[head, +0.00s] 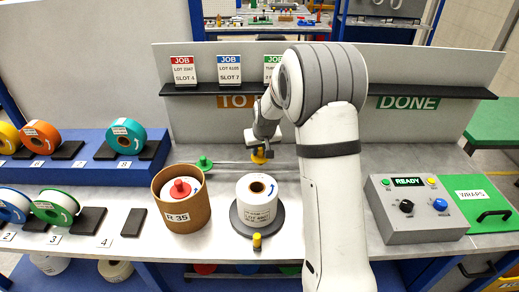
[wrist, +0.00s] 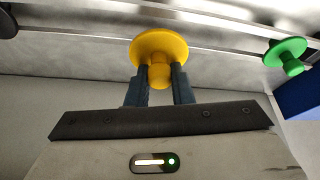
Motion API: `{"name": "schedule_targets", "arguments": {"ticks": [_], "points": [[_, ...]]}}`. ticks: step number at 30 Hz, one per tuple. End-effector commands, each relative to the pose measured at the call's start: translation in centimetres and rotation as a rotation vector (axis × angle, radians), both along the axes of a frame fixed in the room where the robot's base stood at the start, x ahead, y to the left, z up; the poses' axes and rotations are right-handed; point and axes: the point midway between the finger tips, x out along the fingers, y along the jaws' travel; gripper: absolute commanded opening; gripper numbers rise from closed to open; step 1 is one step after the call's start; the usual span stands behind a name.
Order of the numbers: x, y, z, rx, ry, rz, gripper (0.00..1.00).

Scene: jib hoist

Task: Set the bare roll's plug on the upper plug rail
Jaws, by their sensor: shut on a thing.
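My gripper (wrist: 159,84) is shut on the yellow plug's (wrist: 158,46) narrow stem, with the wide disc beyond the fingertips. In the head view the yellow plug (head: 259,156) is at the back of the bench, by the grey metal plug rails (head: 228,162). I cannot tell whether it touches a rail. A green plug (head: 204,163) is at the rails to the left; in the wrist view the green plug (wrist: 288,56) is at the right. A bare white roll (head: 257,201) with an open core stands upright on a dark round plate (head: 238,222) in front of my gripper.
A brown tub (head: 182,212) labelled R35 holds a roll with a red plug (head: 180,189), left of the bare roll. A small yellow peg (head: 257,241) stands in front of the plate. A grey control box (head: 420,222) reading READY is at the right.

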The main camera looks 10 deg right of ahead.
Motion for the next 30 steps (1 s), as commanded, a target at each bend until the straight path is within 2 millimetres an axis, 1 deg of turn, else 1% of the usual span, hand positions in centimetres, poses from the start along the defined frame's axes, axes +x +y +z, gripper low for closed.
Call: {"name": "schedule_targets", "arguments": {"ticks": [18,30], "points": [[-0.1,0.1,-2.3,0.002,0.000,0.001,0.00],[-0.1,0.1,-2.4,0.002,0.000,0.001,0.00]]}}
